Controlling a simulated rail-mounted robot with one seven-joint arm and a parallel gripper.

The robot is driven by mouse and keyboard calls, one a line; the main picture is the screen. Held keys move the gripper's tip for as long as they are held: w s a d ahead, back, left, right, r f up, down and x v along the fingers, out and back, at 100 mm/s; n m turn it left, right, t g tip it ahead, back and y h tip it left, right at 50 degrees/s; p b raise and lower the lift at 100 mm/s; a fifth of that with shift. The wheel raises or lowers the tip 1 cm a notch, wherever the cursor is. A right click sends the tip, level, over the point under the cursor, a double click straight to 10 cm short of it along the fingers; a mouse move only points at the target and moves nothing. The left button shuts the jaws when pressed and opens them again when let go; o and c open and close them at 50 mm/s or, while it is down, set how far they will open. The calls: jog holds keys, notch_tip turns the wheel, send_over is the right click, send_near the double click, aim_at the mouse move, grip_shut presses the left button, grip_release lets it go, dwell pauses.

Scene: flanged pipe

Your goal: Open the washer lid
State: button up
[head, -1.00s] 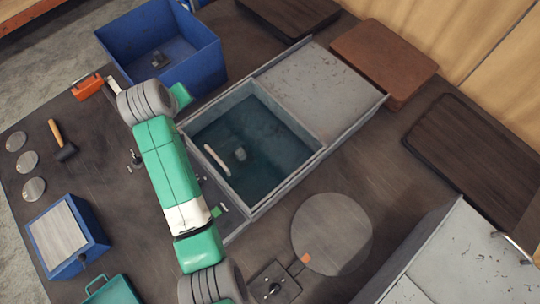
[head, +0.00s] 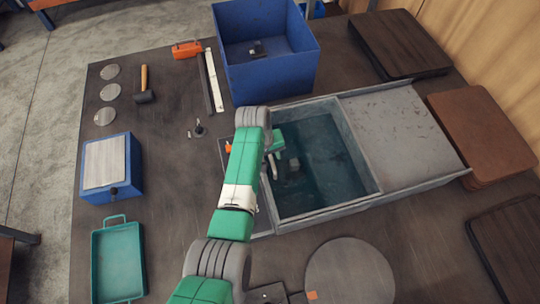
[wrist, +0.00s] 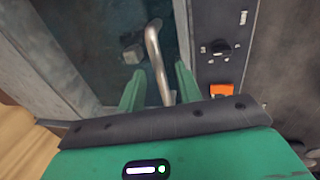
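The fingers are apart, with a visible gap on each side of the bar.
A grey metal panel (head: 395,130) covers the washer's right side. A control strip with a black knob (wrist: 218,48) and an orange part (wrist: 220,90) lies beside the lid. A blue bin (head: 265,75) stands behind; a blue box (head: 110,165) and green tray (head: 118,262) are left.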

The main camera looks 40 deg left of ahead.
grip_shut()
jog(key=shift+w+d, duration=0.1)
